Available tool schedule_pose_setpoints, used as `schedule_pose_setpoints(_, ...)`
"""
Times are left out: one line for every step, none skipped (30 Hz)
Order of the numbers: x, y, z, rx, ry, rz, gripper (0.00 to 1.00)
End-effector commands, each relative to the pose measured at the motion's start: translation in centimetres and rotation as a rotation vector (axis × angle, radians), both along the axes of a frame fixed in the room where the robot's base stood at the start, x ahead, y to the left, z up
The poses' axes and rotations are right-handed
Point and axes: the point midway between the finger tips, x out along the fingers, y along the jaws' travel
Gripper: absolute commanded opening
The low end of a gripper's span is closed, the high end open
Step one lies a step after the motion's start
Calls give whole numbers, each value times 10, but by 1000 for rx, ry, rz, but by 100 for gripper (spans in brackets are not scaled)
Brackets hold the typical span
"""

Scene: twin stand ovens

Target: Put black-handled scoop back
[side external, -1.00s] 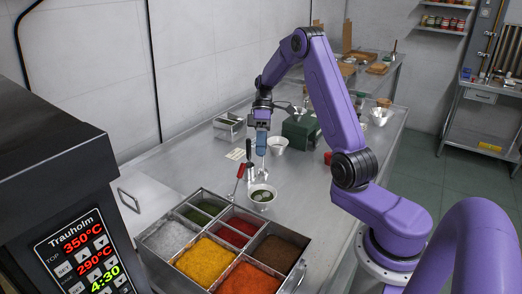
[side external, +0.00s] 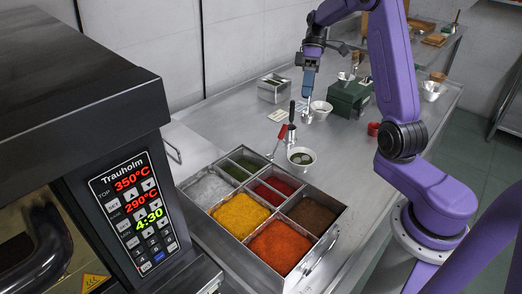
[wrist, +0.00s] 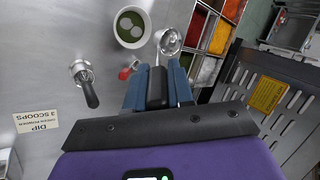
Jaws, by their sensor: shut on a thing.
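My gripper (side external: 308,97) is shut on the black handle of a scoop (wrist: 157,80). The scoop's round metal head (wrist: 169,42) hangs below the fingers, above the steel counter.
A white bowl with green discs (side external: 301,157) sits behind the ingredient tray (side external: 335,222). An oven (side external: 90,120) is at left.

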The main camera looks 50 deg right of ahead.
Motion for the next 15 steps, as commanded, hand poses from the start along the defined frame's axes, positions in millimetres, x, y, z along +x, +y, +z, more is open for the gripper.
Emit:
schedule_pose_setpoints(1, 0, 13, -2, -6, 1, 0)
schedule_pose_setpoints(0, 0, 19, -2, -5, 1, 0)
schedule_pose_setpoints(1, 0, 27, -2, -4, 0, 0)
schedule_pose_setpoints(1, 0, 33, -2, -4, 0, 0)
schedule_pose_setpoints(0, 0, 39, -2, -5, 1, 0)
schedule_pose_setpoints(0, 1, 42, 1, -1, -16, 0)
schedule_pose_setpoints(2, 2, 38, 2, 0, -51, 0)
schedule_pose_setpoints(3, 3, 36, 2, 3, -82, 0)
schedule_pose_setpoints(5, 5, 34, 3, 1, -123, 0)
schedule_pose_setpoints(6, 6, 33, 2, 1, -154, 0)
schedule_pose_setpoints(8, 7, 31, 3, 1, -187, 0)
schedule_pose_setpoints(10, 8, 29, 3, 1, -231, 0)
schedule_pose_setpoints(11, 9, 27, 3, 1, -268, 0)
schedule_pose_setpoints(13, 10, 26, 2, 1, -304, 0)
schedule_pose_setpoints(15, 12, 24, 2, 1, -355, 0)
